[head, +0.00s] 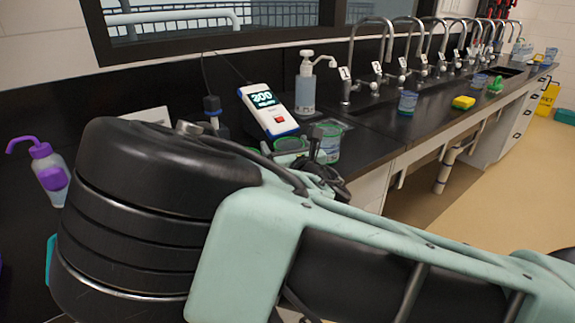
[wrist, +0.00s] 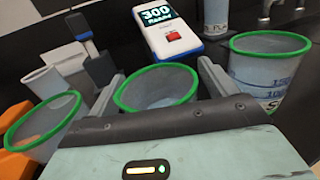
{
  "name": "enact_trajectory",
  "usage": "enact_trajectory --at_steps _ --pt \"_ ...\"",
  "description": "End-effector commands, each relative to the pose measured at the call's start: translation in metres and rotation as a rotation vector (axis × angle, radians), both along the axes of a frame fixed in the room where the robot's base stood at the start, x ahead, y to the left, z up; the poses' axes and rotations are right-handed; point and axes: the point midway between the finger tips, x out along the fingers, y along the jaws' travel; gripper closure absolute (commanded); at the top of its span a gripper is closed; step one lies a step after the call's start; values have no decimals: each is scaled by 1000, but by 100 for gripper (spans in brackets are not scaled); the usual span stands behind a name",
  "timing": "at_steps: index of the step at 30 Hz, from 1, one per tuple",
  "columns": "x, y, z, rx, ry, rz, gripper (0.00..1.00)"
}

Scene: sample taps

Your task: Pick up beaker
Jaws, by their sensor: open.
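Three clear beakers with green rims stand in a row on the black counter. In the wrist view they are a left beaker (wrist: 42,125), a middle beaker (wrist: 155,88) and a right beaker (wrist: 268,75) with printed markings. My gripper (wrist: 160,72) is open, with one finger on each side of the middle beaker; I cannot tell whether they touch it. In the head view my arm hides most of the gripper and partly covers the beakers, of which the right one (head: 329,143) and the middle one (head: 290,144) show.
A white and blue meter reading 300 (head: 267,110) stands behind the beakers, near a soap bottle (head: 306,85). Numbered taps (head: 366,50) line the counter to the right, with another beaker (head: 408,103) and a yellow sponge (head: 463,102). A purple-topped wash bottle (head: 48,170) stands left.

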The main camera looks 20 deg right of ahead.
Motion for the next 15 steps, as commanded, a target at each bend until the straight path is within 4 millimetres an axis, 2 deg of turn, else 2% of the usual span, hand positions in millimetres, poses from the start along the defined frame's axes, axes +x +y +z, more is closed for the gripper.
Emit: enact_trajectory --at_steps 3,4,9,15 --pt "0 0 0 0 0 0 16" --pt "0 0 0 0 0 0 19" --pt "0 0 0 0 0 0 66" --pt "0 0 0 0 -1 0 67"
